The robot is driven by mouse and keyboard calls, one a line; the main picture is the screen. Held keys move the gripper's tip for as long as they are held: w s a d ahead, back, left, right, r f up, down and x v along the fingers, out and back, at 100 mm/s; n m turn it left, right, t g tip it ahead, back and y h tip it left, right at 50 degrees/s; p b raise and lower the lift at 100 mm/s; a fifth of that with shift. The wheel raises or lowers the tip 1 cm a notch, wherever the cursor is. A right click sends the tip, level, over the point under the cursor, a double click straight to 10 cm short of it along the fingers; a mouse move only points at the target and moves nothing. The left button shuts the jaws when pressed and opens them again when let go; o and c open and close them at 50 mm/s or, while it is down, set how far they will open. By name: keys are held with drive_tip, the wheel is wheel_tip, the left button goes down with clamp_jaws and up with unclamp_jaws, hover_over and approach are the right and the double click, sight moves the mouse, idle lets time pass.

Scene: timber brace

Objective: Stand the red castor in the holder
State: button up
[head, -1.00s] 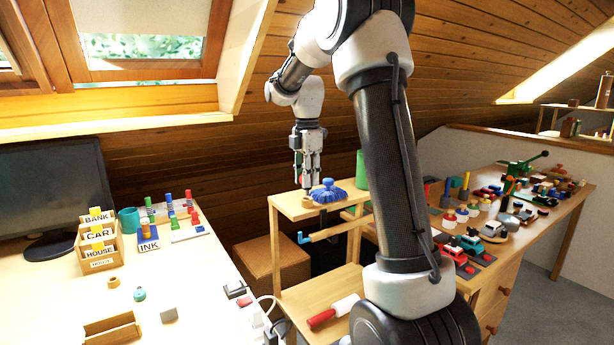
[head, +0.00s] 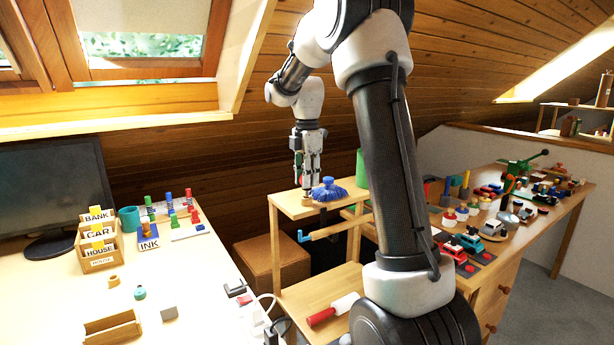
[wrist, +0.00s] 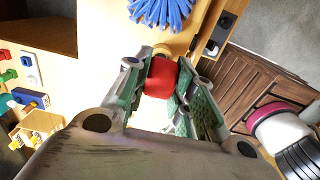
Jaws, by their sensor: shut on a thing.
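My gripper (wrist: 160,85) is shut on the red castor (wrist: 159,77), which shows as a red block between the two green-padded fingers in the wrist view. In the head view my gripper (head: 307,184) points straight down over the left part of a small wooden shelf top. A small round wooden piece (head: 306,201), which looks like the holder, is right under the fingertips. The castor cannot be made out clearly in the head view. I cannot tell whether it touches the wooden piece.
A blue bristly brush (head: 329,190) lies close to the right of my gripper; it also shows in the wrist view (wrist: 160,10). A green cylinder (head: 361,168) stands further right. A desk (head: 190,275) with blocks and boxes is at left, and a crowded workbench is at right.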

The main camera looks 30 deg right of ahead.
drive_tip(key=shift+f, duration=1.05)
idle(0.8)
drive_tip(key=o, duration=1.1)
wheel_tip(320, 180, up, 12)
